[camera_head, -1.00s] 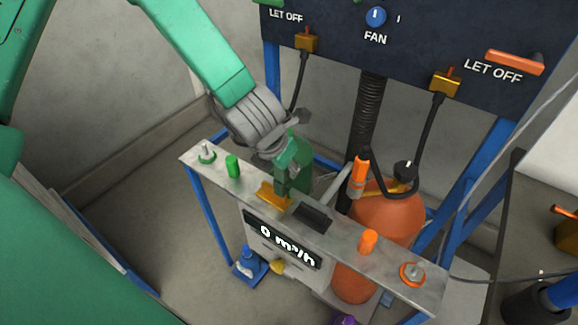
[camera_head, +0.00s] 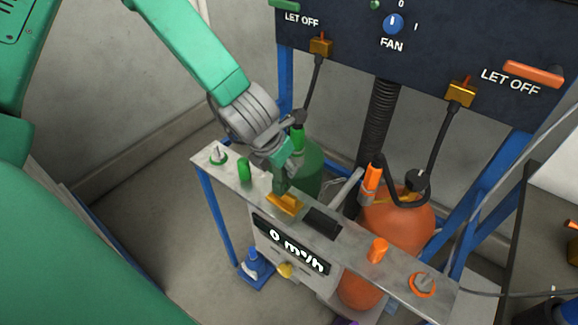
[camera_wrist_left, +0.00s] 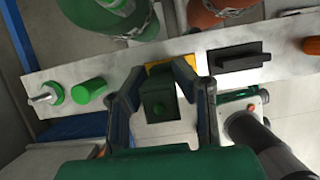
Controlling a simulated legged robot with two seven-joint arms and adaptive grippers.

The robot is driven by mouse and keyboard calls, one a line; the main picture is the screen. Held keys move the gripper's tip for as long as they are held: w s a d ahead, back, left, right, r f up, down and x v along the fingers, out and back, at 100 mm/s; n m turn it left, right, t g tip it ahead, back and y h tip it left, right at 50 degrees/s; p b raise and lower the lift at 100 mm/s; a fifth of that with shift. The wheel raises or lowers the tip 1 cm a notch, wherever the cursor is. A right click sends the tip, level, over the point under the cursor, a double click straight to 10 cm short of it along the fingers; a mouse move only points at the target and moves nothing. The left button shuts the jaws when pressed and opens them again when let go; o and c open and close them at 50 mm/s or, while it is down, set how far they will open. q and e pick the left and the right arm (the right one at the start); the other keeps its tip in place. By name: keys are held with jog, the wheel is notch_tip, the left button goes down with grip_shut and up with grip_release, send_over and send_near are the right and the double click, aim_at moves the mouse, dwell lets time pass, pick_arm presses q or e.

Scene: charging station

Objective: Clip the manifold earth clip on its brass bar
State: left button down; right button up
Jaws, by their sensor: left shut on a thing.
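My left gripper (camera_head: 281,178) is over the metal shelf, pointing down at the brass bar (camera_head: 285,205). In the left wrist view, its two fingers (camera_wrist_left: 165,95) are shut on a dark green block, which I take to be the manifold earth clip (camera_wrist_left: 160,104). The brass bar (camera_wrist_left: 188,72) shows as a yellow strip behind the clip and between the fingers. The clip is at or just above the bar; I cannot tell whether they touch, as the clip and fingers hide the contact. My right gripper is not in view.
On the shelf (camera_head: 340,248), a green peg (camera_head: 244,170) stands left of the bar; a black block (camera_head: 322,222) and an orange peg (camera_head: 378,250) are to its right. Green (camera_head: 312,168) and orange (camera_head: 400,222) cylinders stand behind, below the dark panel (camera_head: 430,60).

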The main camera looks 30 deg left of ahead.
pick_arm(q)
jog(key=shift+a, duration=0.3)
jog(key=shift+d, duration=1)
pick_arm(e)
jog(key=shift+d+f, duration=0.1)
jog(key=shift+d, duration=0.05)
pick_arm(q)
jog(key=shift+a, duration=0.25)
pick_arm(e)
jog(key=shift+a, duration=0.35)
pick_arm(q)
jog(key=shift+d, duration=0.25)
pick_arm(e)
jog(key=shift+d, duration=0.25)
pick_arm(q)
jog(key=shift+a, duration=0.15)
jog(key=shift+a, duration=0.3)
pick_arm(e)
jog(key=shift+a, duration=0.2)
pick_arm(q)
jog(key=shift+d+f, duration=0.1)
jog(key=shift+f, duration=0.1)
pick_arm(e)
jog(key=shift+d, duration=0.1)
